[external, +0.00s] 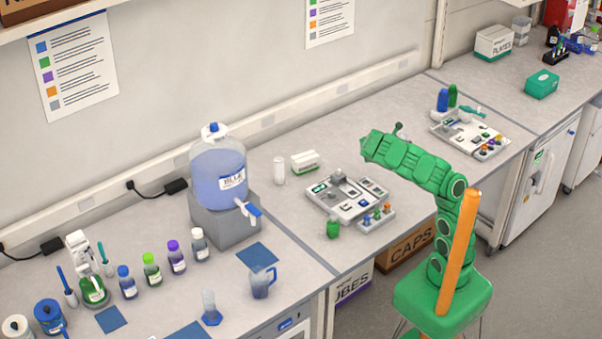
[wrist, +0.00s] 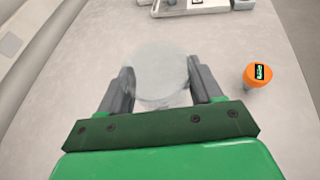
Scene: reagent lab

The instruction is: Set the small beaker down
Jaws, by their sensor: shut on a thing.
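The small beaker (wrist: 160,82) is clear and pale, seen from above in the wrist view as a translucent round shape. It stands between the two grey fingers of my gripper (wrist: 160,68), which is shut on it. The beaker is over a bare part of the grey bench (wrist: 75,60). I cannot tell whether its base touches the bench top. In the external view my green arm reaches over the bench (external: 300,217), and I cannot make out the fingers or the beaker there.
The external view shows a tray of parts (external: 335,212), a green container (external: 333,229) and another tray (external: 440,128). Bare bench surrounds the beaker.

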